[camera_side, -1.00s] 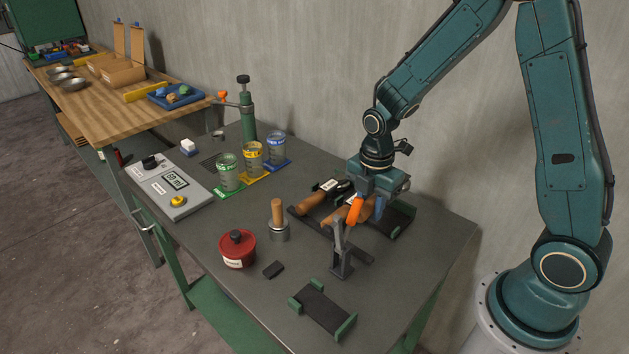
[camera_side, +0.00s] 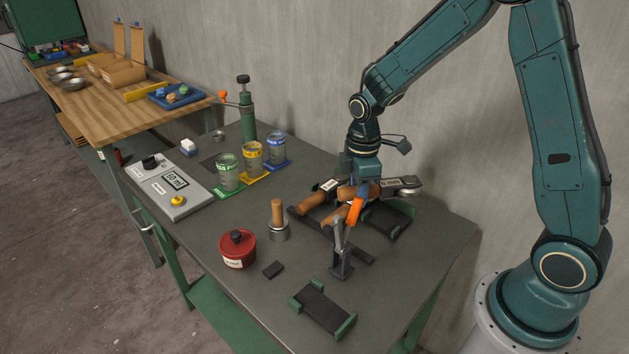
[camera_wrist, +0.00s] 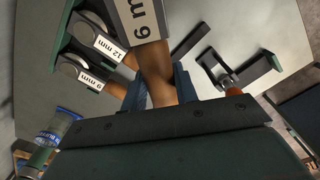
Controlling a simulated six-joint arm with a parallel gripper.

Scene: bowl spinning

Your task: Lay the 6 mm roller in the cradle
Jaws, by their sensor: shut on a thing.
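My gripper (camera_side: 358,190) is shut on the wooden handle of the 6 mm roller (camera_side: 400,186). The roller is held above the bench, its grey labelled head pointing right in the side view. In the wrist view the blue fingers of my gripper (camera_wrist: 157,88) clasp the brown handle, and the roller's 6 mm label (camera_wrist: 140,18) is at the top. Two green-ended black holders stand on the bench: one (camera_side: 388,222) below and right of the gripper, the other (camera_side: 322,308) at the front. I cannot tell which is the cradle.
Other wooden-handled rollers lie left of and below the gripper; the wrist view shows a 12 mm label (camera_wrist: 108,45) and another label (camera_wrist: 92,82). A grey lever stand (camera_side: 341,262) with an orange handle is close in front. A red pot (camera_side: 238,250) stands left. The front right bench is clear.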

